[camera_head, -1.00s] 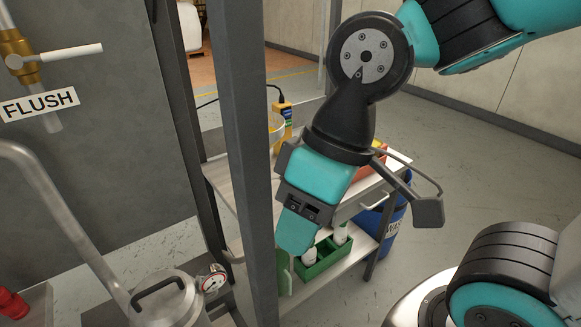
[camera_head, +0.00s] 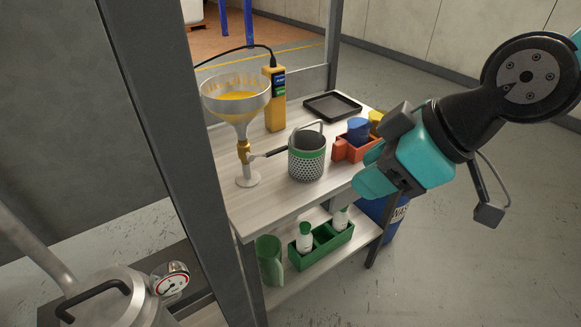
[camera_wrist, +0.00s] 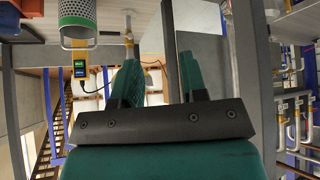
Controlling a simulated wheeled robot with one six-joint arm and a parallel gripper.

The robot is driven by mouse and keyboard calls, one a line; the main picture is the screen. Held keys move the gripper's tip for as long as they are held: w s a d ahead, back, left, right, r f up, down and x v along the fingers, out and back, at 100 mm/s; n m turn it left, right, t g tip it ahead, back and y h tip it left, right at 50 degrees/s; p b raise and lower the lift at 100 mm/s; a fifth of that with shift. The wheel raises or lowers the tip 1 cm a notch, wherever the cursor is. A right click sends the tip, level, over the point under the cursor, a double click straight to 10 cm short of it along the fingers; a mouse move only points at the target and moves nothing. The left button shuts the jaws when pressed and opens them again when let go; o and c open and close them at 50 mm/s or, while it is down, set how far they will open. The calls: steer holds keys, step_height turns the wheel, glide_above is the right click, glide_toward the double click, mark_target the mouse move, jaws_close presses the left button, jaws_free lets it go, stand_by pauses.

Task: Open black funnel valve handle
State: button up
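My gripper (camera_head: 366,176) is right of the handle, past the basket and the orange bin, and touches neither funnel nor handle. In the wrist view, my gripper's two teal fingers (camera_wrist: 158,78) are apart with nothing between them.
A mesh basket (camera_head: 307,157) with a green band stands between handle and gripper. An orange bin (camera_head: 350,148), a yellow meter (camera_head: 275,100) and a black tray (camera_head: 332,106) share the bench top. A grey frame post (camera_head: 180,140) rises at left. The floor at right is clear.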

steer(key=w+a+f+n+t+y+b, duration=0.1)
steer(key=w+a+f+n+t+b, duration=0.2)
steer(key=w+f+n+b, duration=0.35)
steer(key=n+t+y+b, duration=0.1)
steer(key=n+t+b, duration=0.5)
steer(key=b, duration=0.2)
glide_toward(280, 151)
steer(key=p+x, duration=0.3)
steer(key=x, duration=0.7)
steer(key=shift+w+a+f, duration=0.1)
steer(key=shift+w+a, duration=0.05)
steer(key=shift+w, duration=0.2)
jaws_close()
